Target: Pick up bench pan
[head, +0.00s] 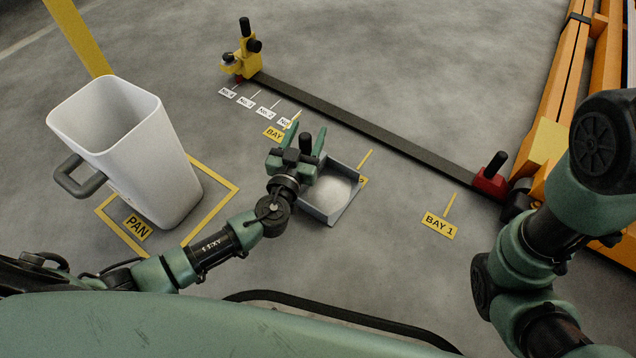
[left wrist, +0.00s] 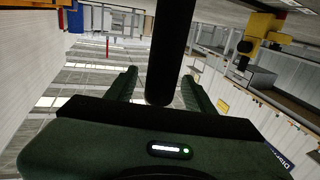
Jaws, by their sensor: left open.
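A white tapered bin (head: 150,150) with a grey side handle (head: 78,178) stands upright at the left, inside a yellow floor outline with a PAN label (head: 138,227). A small open grey tray (head: 345,213) holding white material sits right of it. My left gripper (head: 306,138) is open, over the tray's far left corner, fingers pointing away from me. A dark cylinder (left wrist: 172,50) shows between its fingers in the left wrist view; I cannot tell whether it is a handle. My left gripper is apart from the bin. My right gripper is out of view.
A dark rail (head: 370,130) runs across the floor from a yellow stop (head: 243,58) to a red block (head: 491,178). Bay labels, such as BAY 1 (head: 440,226), lie along it. An orange frame (head: 572,75) stands at the right. Floor beyond the rail is clear.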

